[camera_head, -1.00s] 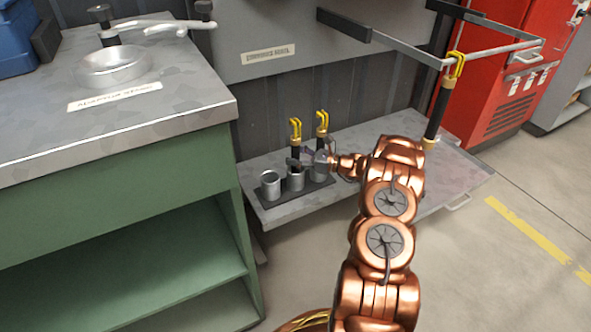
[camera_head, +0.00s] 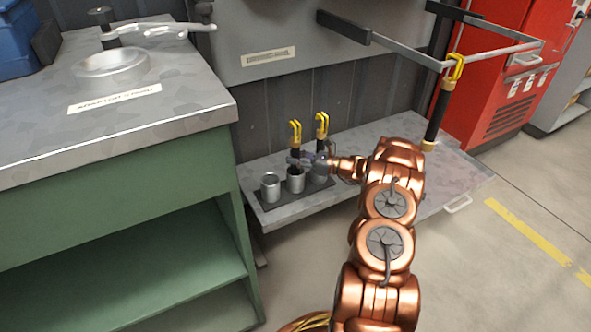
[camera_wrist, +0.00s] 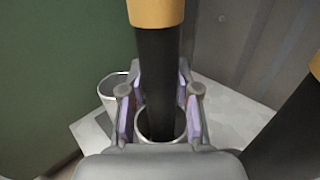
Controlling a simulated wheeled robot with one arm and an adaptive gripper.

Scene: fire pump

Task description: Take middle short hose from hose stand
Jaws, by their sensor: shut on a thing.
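The hose stand (camera_head: 250,198) is a dark base with three grey cups on a low metal shelf. The middle short hose (camera_head: 295,135), black with a yellow loop on top, stands in the middle cup (camera_head: 295,180). Another short hose (camera_head: 321,127) stands in the right cup; the left cup (camera_head: 270,187) is empty. My gripper (camera_head: 306,160) reaches in from the right, just above the cups. In the wrist view my gripper (camera_wrist: 158,108) is shut around the black middle hose (camera_wrist: 157,70), whose lower end is inside the cup (camera_wrist: 160,135).
A longer black hose (camera_head: 438,105) hangs upright from a metal rack (camera_head: 495,48) right of my arm. A green workbench (camera_head: 100,215) stands close on the left. A grey ribbed wall (camera_head: 375,95) is behind the shelf (camera_head: 390,125). The right-hand hose is close beside my gripper.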

